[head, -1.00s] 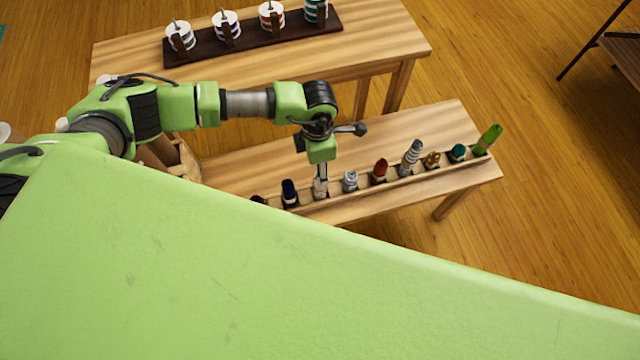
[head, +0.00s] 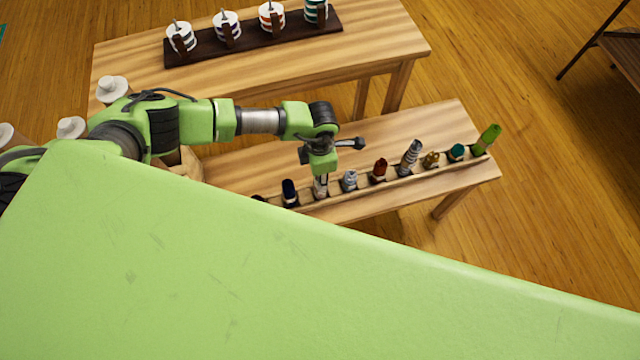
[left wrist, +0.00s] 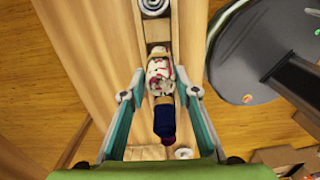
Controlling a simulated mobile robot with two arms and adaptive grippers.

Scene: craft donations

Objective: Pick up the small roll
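A small white roll with red and dark markings (left wrist: 159,74) stands in a narrow wooden rack on the lower table. In the head view it shows only partly, under my left gripper (head: 321,180), which points down over it. In the left wrist view the two fingers of my left gripper (left wrist: 160,82) are apart, one on each side of this roll. I cannot tell whether either finger touches it. A dark blue roll (left wrist: 164,120) is beside it in the rack, also seen in the head view (head: 290,189). My right gripper is not in view.
A grey roll (head: 349,180), a red-brown one (head: 379,168), a tall grey one (head: 411,154) and several more stand along the rack to the right. A table behind (head: 390,40) bears a dark holder with striped spools. The lower table's top (head: 420,128) behind the rack is clear.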

